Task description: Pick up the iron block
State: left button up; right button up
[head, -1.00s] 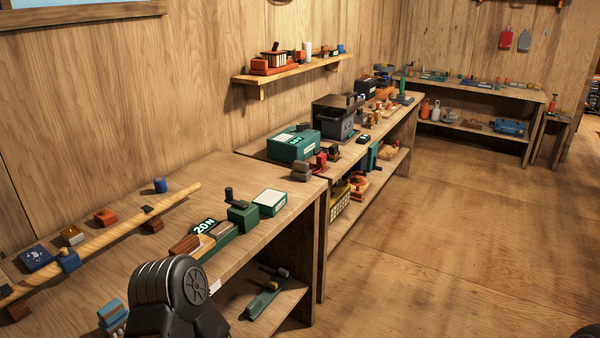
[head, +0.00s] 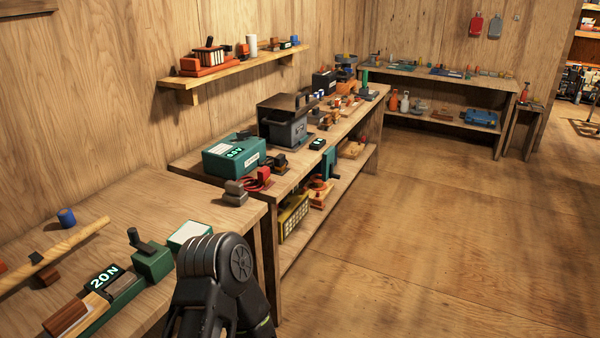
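No block is plainly recognisable as the iron block. A small dull grey-brown block-like piece (head: 235,193) sits at the far right corner of the near workbench (head: 150,195), with a second small piece on or against it. I cannot tell whether it is iron. A dark joint of my own arm rises at the bottom centre and hides part of the near bench's front edge. Neither gripper shows in the head view.
The near bench also holds a green device with a 20 N display (head: 104,277) and a wooden rod (head: 55,251). A teal box (head: 236,155) and a dark grey machine (head: 284,122) stand on the bench beyond. The wooden floor (head: 420,240) at right is clear.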

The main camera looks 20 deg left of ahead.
aim_at(234, 194)
jog(key=i+l, duration=0.1)
jog(key=i, duration=0.7)
jog(key=i+l, duration=0.1)
jog(key=i, duration=0.7)
jog(key=i+l+u, duration=0.1)
jog(key=i+u, duration=0.35)
jog(key=i+l+u, duration=0.15)
jog(key=u, duration=0.35)
jog(key=i+l+u, duration=0.55)
jog(key=l+u, duration=0.2)
jog(key=u, duration=0.2)
jog(key=i+l+u, duration=0.15)
jog(key=l+u, duration=0.8)
